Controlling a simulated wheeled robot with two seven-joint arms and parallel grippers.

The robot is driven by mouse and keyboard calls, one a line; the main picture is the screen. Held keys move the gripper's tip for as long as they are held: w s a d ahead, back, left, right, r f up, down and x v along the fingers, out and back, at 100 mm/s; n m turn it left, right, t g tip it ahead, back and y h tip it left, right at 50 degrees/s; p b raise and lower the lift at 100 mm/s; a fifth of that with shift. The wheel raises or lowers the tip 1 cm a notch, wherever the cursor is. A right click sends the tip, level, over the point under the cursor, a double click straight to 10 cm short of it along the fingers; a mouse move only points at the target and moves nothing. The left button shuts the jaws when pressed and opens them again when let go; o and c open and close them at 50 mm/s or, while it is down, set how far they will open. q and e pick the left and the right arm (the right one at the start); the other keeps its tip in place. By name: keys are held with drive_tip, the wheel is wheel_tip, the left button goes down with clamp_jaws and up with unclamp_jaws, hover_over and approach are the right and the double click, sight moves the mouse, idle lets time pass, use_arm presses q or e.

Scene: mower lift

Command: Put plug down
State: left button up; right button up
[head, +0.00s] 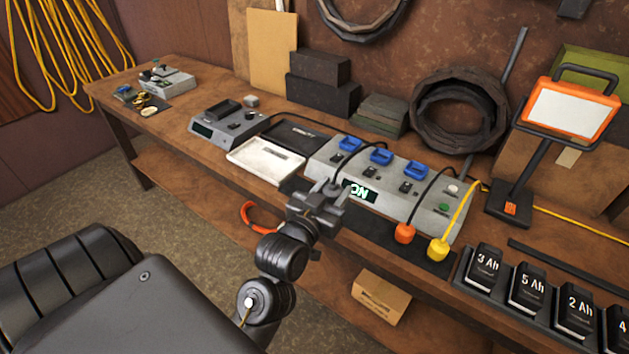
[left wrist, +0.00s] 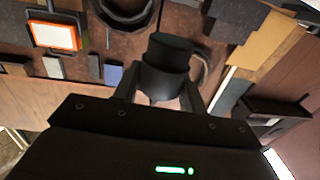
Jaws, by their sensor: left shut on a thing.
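My left gripper (head: 318,203) is over the front edge of the workbench, in front of the grey test unit (head: 410,190) with the lit display. The left wrist view shows its fingers (left wrist: 160,92) shut on a black, round plug (left wrist: 170,62). In the head view the plug is mostly hidden by the gripper, and a black cable (head: 327,160) runs down to it. An orange plug (head: 404,233) and a yellow plug (head: 438,249) are at the unit's front right. Whether the held plug touches anything is not clear. My right gripper is not in view.
A white tray (head: 262,166) and a grey scale-like device (head: 228,126) lie left of the unit. Labelled batteries (head: 486,266) stand in a rack at right. An orange work lamp (head: 565,108) stands behind. An orange curved thing (head: 247,217) is at the bench edge.

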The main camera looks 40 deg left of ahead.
use_arm(q)
drive_tip(key=s+a+f+n+y, duration=0.1)
drive_tip(key=a+y, duration=0.1)
drive_tip(key=a, duration=1)
drive_tip(key=shift+s+f+n+g+y, duration=0.2)
drive_tip(key=shift+f+n+g+y, duration=0.05)
drive_tip(key=shift+n+g+y, duration=0.05)
drive_tip(key=w+a+f, duration=0.1)
drive_tip(key=w+f, duration=0.2)
drive_tip(key=w, duration=0.1)
drive_tip(key=w+a+f+p, duration=0.1)
drive_tip(key=w+a+f, duration=0.1)
drive_tip(key=w, duration=0.1)
drive_tip(key=w+a+f+p, duration=0.1)
drive_tip(key=w+a+f, duration=0.1)
drive_tip(key=w+f, duration=0.1)
drive_tip(key=shift+w+a+f, duration=0.15)
drive_tip(key=shift+w, duration=0.25)
drive_tip(key=shift+w+a+f, duration=0.1)
drive_tip(key=shift+w+f, duration=0.05)
drive_tip(key=shift+w, duration=0.25)
drive_tip(key=shift+w+a+f, duration=0.1)
drive_tip(key=shift+w+f, duration=0.15)
drive_tip(key=shift+f, duration=0.05)
